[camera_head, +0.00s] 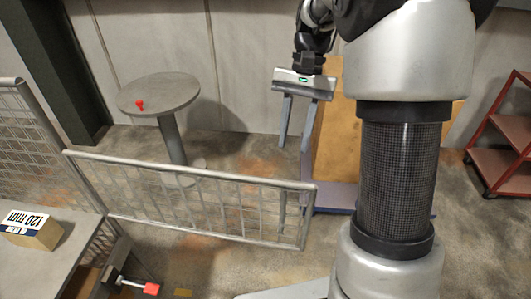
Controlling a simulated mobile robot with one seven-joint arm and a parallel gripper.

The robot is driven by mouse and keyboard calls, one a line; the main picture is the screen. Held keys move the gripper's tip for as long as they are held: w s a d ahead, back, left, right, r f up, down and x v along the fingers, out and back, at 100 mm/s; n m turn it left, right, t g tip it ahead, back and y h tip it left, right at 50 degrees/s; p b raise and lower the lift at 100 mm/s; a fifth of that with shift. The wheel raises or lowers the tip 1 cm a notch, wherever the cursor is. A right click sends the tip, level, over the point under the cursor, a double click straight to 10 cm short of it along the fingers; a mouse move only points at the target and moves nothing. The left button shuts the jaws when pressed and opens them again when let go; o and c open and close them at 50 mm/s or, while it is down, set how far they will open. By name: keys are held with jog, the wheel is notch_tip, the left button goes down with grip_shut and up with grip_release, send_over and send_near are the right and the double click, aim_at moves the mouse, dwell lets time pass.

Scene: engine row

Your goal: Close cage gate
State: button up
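The cage gate (200,178), a grey tube frame with wire mesh and upright bars, stretches across the middle of the head view. Its left end is next to a mesh fence panel (35,150); its right end is in open floor, apart from any post that I can see. My gripper (294,148) is above and beyond the gate's top rail near that right end, fingers pointing down. The two fingers are apart with nothing between them. I cannot tell whether they touch the gate.
A round table (160,90) with a small red object (140,105) stands behind the gate. A box marked 120 mm (35,230) sits on a bench at lower left, near a red-ended metal handle (150,288). An orange-brown board (335,140) and red cart (505,130) are right.

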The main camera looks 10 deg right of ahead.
aim_at(282, 201)
jog(key=b+x, duration=0.1)
jog(key=x, duration=1.6)
jog(key=shift+a+f, duration=0.15)
jog(key=shift+f, duration=0.2)
grip_shut()
